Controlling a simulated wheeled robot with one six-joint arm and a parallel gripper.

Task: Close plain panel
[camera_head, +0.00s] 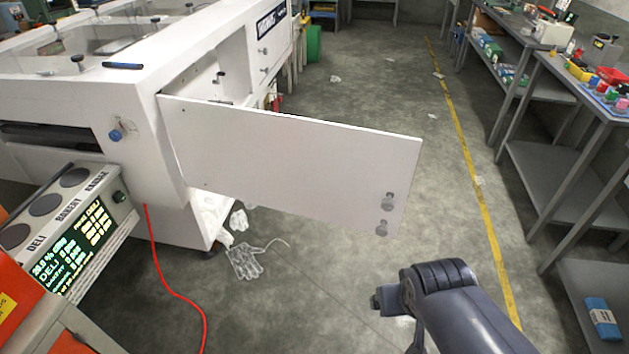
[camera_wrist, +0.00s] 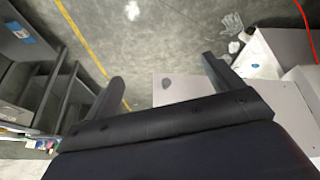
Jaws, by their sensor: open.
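The plain white panel (camera_head: 290,155) is a flat door on the white machine, swung open and jutting out to the right from its left edge. Two grey round knobs (camera_head: 388,201) sit near its free lower right end. My dark arm (camera_head: 465,310) shows at the lower right, in front of and below that end; the fingers cannot be made out there. In the wrist view my gripper (camera_wrist: 163,69) has its two fingers spread wide. Part of the panel (camera_wrist: 185,90) with a grey knob shows beyond them. Nothing is seen held.
The white machine (camera_head: 140,45) fills the upper left. A deli scale (camera_head: 75,235) and a red cable (camera_head: 165,280) are at the lower left. Clear film gloves (camera_head: 245,262) lie on the floor. Grey shelves (camera_head: 560,180) stand at right, with open floor between.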

